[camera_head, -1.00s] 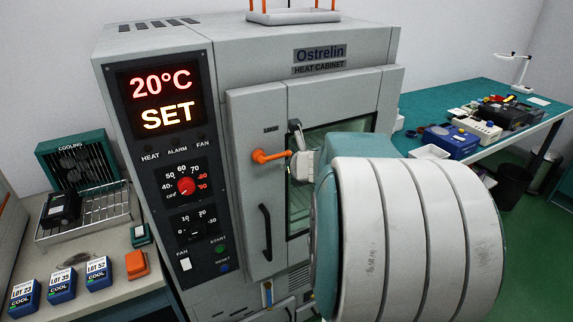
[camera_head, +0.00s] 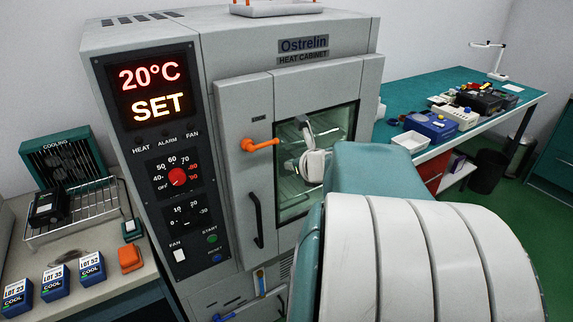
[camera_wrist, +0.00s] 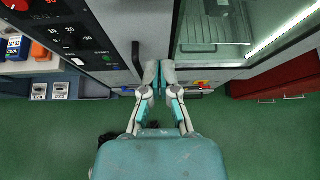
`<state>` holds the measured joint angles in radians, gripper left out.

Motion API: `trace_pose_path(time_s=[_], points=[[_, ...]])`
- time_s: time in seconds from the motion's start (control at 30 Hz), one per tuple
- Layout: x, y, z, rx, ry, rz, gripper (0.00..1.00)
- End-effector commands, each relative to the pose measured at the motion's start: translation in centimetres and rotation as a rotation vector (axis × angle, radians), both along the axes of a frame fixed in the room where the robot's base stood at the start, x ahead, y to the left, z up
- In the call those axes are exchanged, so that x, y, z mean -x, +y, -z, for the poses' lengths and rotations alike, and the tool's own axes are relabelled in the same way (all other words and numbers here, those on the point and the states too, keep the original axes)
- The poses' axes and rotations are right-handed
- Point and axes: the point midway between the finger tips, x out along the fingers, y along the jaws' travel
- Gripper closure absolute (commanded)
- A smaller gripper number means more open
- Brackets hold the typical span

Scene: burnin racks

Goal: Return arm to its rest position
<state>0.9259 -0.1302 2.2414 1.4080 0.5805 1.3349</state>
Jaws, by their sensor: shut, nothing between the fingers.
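My arm fills the lower right of the head view, in front of the heat cabinet (camera_head: 232,52). My gripper shows in the wrist view (camera_wrist: 160,72) with its two fingers together and nothing between them. In the wrist view the fingers point toward the cabinet front, near the black door handle (camera_wrist: 136,57). I cannot tell whether they touch it.
The cabinet door has an orange latch (camera_head: 260,144) and a glass window. A left bench holds a wire rack (camera_head: 90,208) and blue lot boxes (camera_head: 55,283). A green table (camera_head: 400,98) with tools stands at right. Green floor lies open at right.

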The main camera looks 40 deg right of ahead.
Motion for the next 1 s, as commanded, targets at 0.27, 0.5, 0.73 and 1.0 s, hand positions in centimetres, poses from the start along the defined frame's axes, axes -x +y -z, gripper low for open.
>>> trace_pose_path(time_s=[0.27, 0.5, 0.73, 1.0], points=[[0.9, -0.4, -0.3, -0.007, 0.001, 0.001, 1.0], [-0.2, 4.1, -0.7, 0.149, 0.066, -0.202, 1.0], [0.3, 17.4, -0.5, 0.725, 0.225, -0.899, 1.0], [6.0, 26.7, 0.9, 1.468, 0.289, -1.692, 1.0]])
